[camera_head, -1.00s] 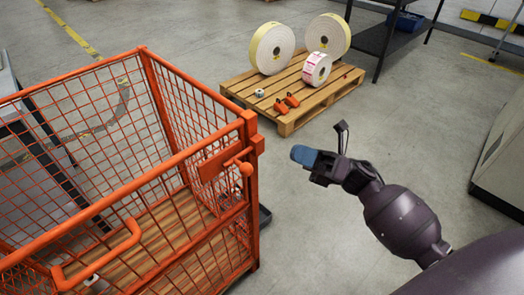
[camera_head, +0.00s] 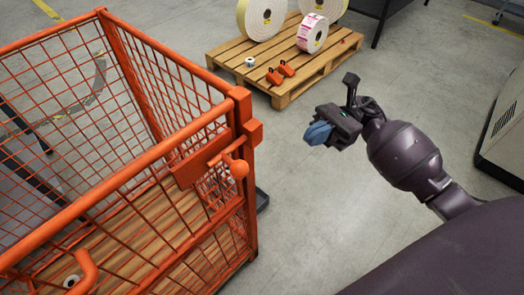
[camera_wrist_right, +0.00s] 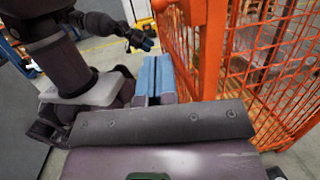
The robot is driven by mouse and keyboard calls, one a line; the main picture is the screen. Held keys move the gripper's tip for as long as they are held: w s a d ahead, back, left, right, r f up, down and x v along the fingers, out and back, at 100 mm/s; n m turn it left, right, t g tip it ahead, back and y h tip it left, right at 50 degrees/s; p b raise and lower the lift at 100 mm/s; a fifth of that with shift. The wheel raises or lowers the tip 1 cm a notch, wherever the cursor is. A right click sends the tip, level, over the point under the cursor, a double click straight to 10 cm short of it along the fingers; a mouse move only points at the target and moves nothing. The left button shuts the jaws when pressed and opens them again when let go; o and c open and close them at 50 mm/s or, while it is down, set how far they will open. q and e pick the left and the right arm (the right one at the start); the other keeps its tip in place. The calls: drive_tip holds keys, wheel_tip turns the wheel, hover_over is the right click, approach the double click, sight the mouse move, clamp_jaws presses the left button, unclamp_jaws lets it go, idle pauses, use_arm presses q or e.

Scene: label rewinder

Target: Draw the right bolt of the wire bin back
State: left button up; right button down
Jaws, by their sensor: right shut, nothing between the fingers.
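The orange wire bin (camera_head: 160,150) fills the left of the head view. Its right bolt (camera_head: 238,168), with a round orange knob, sits on a plate near the top of the corner post. My right gripper (camera_head: 318,132) is right of the bolt, apart from it, its blue fingers shut and empty. In the right wrist view the shut blue fingers (camera_wrist_right: 155,78) are beside the bin's orange post (camera_wrist_right: 210,50); I cannot make out the bolt there. My left gripper (camera_wrist_right: 146,43) shows small at the back of that view; its opening cannot be told.
A wooden pallet (camera_head: 225,60) behind the bin holds large label rolls (camera_head: 262,15) and small orange items (camera_head: 280,72). A grey cabinet (camera_head: 505,135) stands at the right.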

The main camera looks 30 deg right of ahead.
drive_tip(key=a, duration=0.1)
approach(238, 178)
drive_tip(key=w+x, duration=0.1)
drive_tip(key=x, duration=0.4)
use_arm(q)
drive_tip(key=shift+s+f+p, duration=0.1)
drive_tip(key=shift+s+p, duration=0.05)
drive_tip(key=shift+p, duration=0.2)
use_arm(e)
drive_tip(key=shift+w+r, duration=0.1)
drive_tip(key=shift+r, duration=0.05)
drive_tip(key=shift+a, duration=0.15)
drive_tip(key=a, duration=0.1)
drive_tip(key=s+a, duration=0.1)
drive_tip(key=a, duration=0.2)
drive_tip(key=shift+s+a, duration=0.2)
drive_tip(key=shift+s, duration=0.15)
use_arm(q)
drive_tip(key=shift+d+f, duration=0.1)
